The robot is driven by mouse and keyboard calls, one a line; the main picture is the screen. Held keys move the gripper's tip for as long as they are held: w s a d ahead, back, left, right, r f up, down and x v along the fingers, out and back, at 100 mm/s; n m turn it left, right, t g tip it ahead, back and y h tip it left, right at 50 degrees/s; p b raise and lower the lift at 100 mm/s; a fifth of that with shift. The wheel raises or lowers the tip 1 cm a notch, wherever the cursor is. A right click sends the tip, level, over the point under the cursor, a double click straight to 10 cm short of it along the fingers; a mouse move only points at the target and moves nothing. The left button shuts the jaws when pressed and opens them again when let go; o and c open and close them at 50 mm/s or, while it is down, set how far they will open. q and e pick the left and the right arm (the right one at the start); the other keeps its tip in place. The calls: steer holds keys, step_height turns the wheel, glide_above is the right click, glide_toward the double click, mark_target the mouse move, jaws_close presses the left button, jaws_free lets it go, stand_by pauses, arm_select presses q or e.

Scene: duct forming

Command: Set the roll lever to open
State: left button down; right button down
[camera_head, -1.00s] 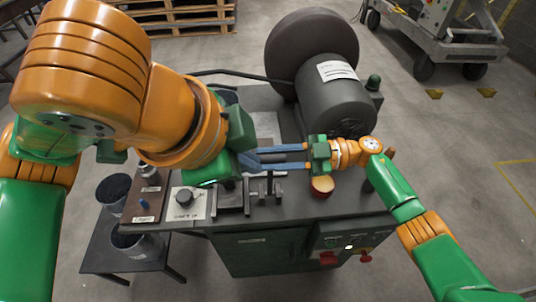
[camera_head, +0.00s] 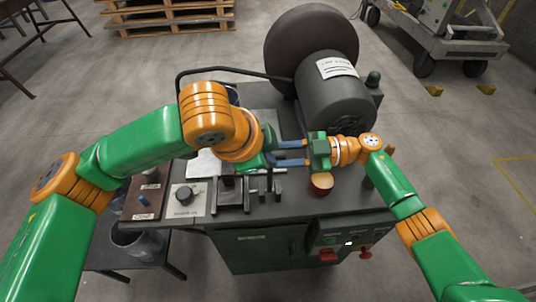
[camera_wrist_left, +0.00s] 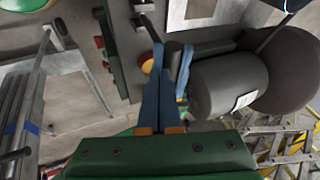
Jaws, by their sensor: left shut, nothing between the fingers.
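I cannot be sure that this part is the roll lever; the label words are hard to read. My left gripper (camera_wrist_left: 170,70) is shut and empty in the left wrist view, with a dark upright cylinder just beyond its fingertips. In the head view its wrist is over the middle of the machine top, right of the panel, and its fingertips are hidden. My right gripper (camera_head: 290,154) is open, its two blue fingers apart and pointing left.
A black knob on a light plate (camera_head: 187,199) is beside the panel. A grey motor (camera_head: 338,95) and large dark wheel stand behind. A bucket (camera_head: 136,246) stands on a low shelf at left.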

steer(key=shift+s+a+r, duration=0.1)
steer(key=shift+s+a, duration=0.05)
steer(key=shift+s, duration=0.1)
arm_select(q)
steer(key=shift+w+a, duration=0.2)
steer(key=shift+w, duration=0.6)
arm_select(e)
steer(key=shift+s, duration=0.15)
steer(key=c, duration=0.9)
jaws_free()
steer(key=shift+o, duration=1.2)
steer(key=shift+d, duration=0.2)
arm_select(q)
steer(key=shift+d, duration=0.15)
steer(key=shift+s, duration=0.1)
